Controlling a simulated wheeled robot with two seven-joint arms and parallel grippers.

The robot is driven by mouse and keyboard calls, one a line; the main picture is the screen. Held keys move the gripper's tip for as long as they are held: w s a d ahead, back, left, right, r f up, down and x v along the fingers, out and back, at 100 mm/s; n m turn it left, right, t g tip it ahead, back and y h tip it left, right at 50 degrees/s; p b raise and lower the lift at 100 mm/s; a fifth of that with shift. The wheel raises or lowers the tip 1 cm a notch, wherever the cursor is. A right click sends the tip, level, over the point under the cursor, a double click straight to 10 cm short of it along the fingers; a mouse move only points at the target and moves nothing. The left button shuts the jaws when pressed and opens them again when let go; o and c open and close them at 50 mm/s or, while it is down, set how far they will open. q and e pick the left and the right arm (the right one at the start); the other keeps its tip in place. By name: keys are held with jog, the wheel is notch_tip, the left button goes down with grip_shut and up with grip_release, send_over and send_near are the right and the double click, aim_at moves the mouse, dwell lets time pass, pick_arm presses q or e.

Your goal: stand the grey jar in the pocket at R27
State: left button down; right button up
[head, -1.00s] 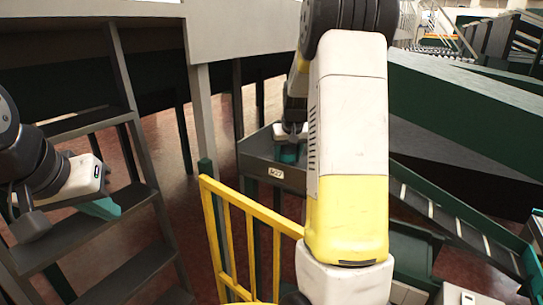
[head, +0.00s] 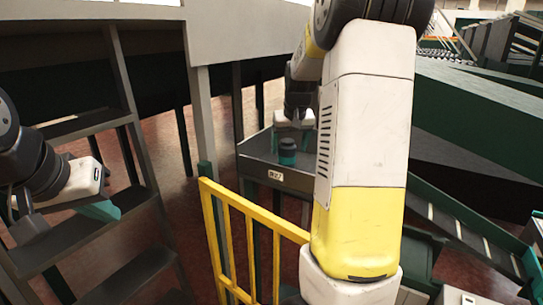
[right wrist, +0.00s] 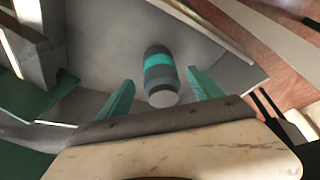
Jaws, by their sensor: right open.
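The grey jar (head: 287,152), with a teal band, appears to stand upright on the grey shelf-like tray (head: 300,183) behind a small white label (head: 275,175) that seems to read R27. In the right wrist view the jar (right wrist: 160,80) is between the two teal fingers, with clear gaps on both sides. My right gripper (head: 292,136) is open just above the jar. Any pocket rim around the jar's foot cannot be made out. My left gripper (head: 102,210) is at the left, away from the jar; its jaw opening cannot be judged.
A yellow railing (head: 250,222) stands in front of the tray. A grey stepped rack (head: 110,240) is at the left, near my left gripper. A grey post (head: 202,120) rises left of the tray. Roller conveyor (head: 450,220) lies at the right. My right arm covers the tray's right part.

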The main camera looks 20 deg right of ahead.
jog(key=s+a+r+n+t+y, duration=0.1)
jog(key=s+a+r, duration=0.35)
jog(key=s, duration=0.35)
jog(key=s+a+r+y, duration=0.1)
jog(key=s+a+r, duration=0.35)
jog(key=s, duration=0.25)
jog(key=shift+n+t+y, duration=0.3)
jog(key=shift+n+y, duration=0.1)
jog(key=shift+n, duration=0.2)
jog(key=s+a+f, duration=0.1)
jog(key=s+a, duration=0.1)
jog(key=s, duration=0.2)
jog(key=s+a, duration=0.2)
jog(key=s, duration=0.2)
jog(key=s+a+f, duration=0.1)
jog(key=s+a, duration=0.1)
jog(key=s, duration=0.2)
jog(key=shift+s+a+f, duration=0.15)
jog(key=shift+s+f, duration=0.1)
jog(key=shift+f, duration=0.1)
jog(key=shift+s+a+f, duration=0.15)
jog(key=shift+s+f, duration=0.1)
jog(key=shift+s, duration=0.1)
